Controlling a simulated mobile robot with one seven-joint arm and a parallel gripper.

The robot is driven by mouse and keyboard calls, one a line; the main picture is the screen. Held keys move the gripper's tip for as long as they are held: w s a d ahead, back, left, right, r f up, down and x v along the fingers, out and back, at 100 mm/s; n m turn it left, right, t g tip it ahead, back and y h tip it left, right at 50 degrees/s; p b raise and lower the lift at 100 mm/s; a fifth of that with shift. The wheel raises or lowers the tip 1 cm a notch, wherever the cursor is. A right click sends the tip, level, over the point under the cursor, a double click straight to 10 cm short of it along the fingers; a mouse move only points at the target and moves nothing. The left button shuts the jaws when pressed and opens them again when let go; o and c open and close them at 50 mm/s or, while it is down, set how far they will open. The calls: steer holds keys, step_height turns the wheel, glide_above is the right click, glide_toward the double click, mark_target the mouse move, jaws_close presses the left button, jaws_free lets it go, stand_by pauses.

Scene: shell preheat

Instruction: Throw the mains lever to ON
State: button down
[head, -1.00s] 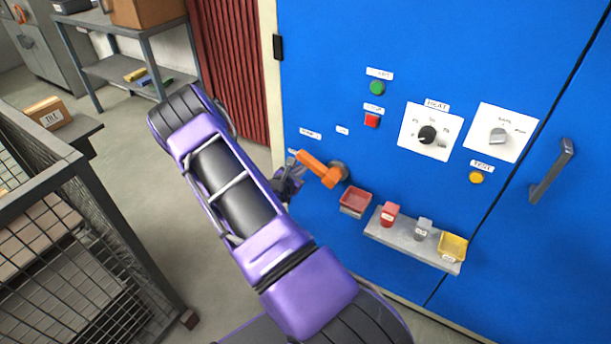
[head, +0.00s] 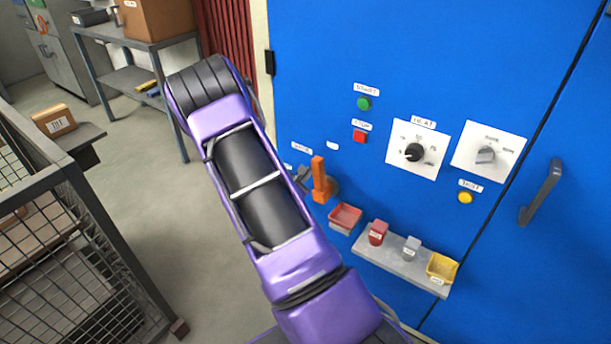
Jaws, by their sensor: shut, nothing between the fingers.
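The orange mains lever (head: 320,182) is on the blue cabinet front, on a round grey pivot (head: 333,187). Its handle now points nearly straight up. Two small white labels sit above it, one at its upper left (head: 301,148) and one just above its tip (head: 332,145); their print is too small to read. My gripper (head: 302,177) is just left of the lever, mostly hidden behind my purple arm. It is shut and empty; I cannot tell whether it touches the lever.
A red tray (head: 345,215) and a grey shelf (head: 400,266) with small containers jut out right of and below the lever. Green (head: 364,104) and red (head: 359,137) buttons and a heat dial (head: 414,152) are above. A wire cage (head: 75,240) stands left.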

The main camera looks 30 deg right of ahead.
steer(key=shift+s+d+r+b, duration=0.15)
steer(key=shift+s+d, duration=0.05)
steer(key=shift+s, duration=0.3)
steer(key=shift+s+d+r+b, duration=0.15)
steer(key=shift+s+d, duration=0.05)
steer(key=shift+s, duration=0.25)
steer(key=shift+s+d, duration=0.2)
steer(key=shift+s, duration=0.05)
steer(key=shift+w, duration=0.1)
steer(key=shift+w+a, duration=0.25)
steer(key=shift+w, duration=0.05)
steer(key=s+a, duration=0.3)
steer(key=a, duration=0.6)
steer(key=shift+a, duration=0.2)
steer(key=shift+w, duration=0.1)
